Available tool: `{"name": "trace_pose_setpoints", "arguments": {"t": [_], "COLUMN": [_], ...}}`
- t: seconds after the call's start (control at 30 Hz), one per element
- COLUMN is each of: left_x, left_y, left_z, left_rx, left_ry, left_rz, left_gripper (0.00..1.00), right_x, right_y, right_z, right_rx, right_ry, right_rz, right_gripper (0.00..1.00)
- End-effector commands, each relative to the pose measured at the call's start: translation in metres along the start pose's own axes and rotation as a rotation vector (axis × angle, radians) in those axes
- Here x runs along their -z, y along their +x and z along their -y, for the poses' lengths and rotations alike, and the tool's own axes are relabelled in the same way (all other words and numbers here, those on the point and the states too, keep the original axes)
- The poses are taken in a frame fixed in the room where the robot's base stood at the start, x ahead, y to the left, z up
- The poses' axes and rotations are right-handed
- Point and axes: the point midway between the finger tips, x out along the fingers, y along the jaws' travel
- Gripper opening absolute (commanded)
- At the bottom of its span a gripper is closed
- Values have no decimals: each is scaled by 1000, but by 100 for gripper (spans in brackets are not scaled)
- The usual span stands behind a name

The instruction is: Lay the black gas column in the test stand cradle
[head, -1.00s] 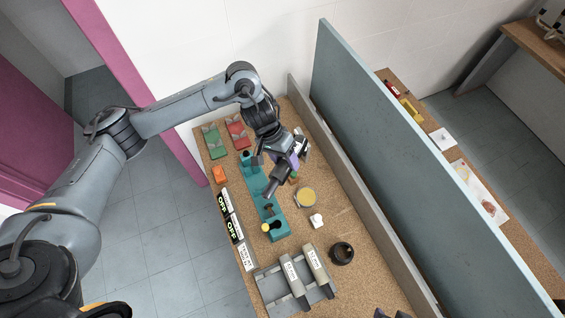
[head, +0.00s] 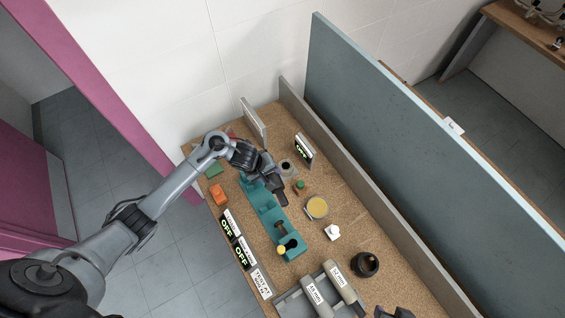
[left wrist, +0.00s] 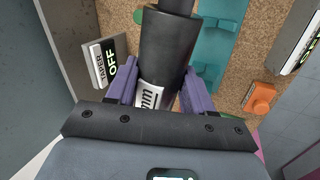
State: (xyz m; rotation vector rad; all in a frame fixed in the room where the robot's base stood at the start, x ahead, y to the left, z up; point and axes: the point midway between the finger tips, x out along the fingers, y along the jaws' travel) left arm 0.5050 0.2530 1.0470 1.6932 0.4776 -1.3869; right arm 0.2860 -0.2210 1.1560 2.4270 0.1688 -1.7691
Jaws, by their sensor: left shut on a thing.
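My left gripper (head: 270,180) is shut on the black gas column (left wrist: 168,45), with purple fingers on both sides of it. In the left wrist view a white label ending in "mm" shows on the column between the fingers. In the head view the column's dark end (head: 282,199) points down and right, over the teal cradle (head: 267,208). The cradle also shows beyond the column in the left wrist view (left wrist: 215,50). I cannot tell whether the column touches it. Dark parts at the bottom edge look like my right gripper (head: 394,312), cut off by the frame.
A rack holds two grey labelled cylinders (head: 338,283) at the front. A black ring (head: 365,264), white piece (head: 332,232), yellow-topped dish (head: 317,207) and OFF signs (head: 229,225) flank the cradle. A grey panel (head: 390,150) borders the bench on the right.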

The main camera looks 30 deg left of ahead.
Motion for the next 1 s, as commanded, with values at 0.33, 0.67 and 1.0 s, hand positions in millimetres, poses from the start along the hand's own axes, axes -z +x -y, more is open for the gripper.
{"name": "trace_pose_setpoints", "arguments": {"t": [0.33, 0.67, 1.0], "left_x": [6, 7, 7], "left_y": [20, 21, 20], "left_z": [54, 61, 60], "left_rx": [-6, -7, -6], "left_ry": [-121, -137, -137], "left_rz": [-51, -59, -58], "left_gripper": [0, 0, 0], "right_x": [-3, -2, -1], "right_y": [9, 10, 6], "right_z": [2, 4, 4], "right_rx": [3, 9, 10], "right_ry": [2, 9, 9], "right_rz": [0, -1, -2], "right_gripper": [43, 43, 43]}}
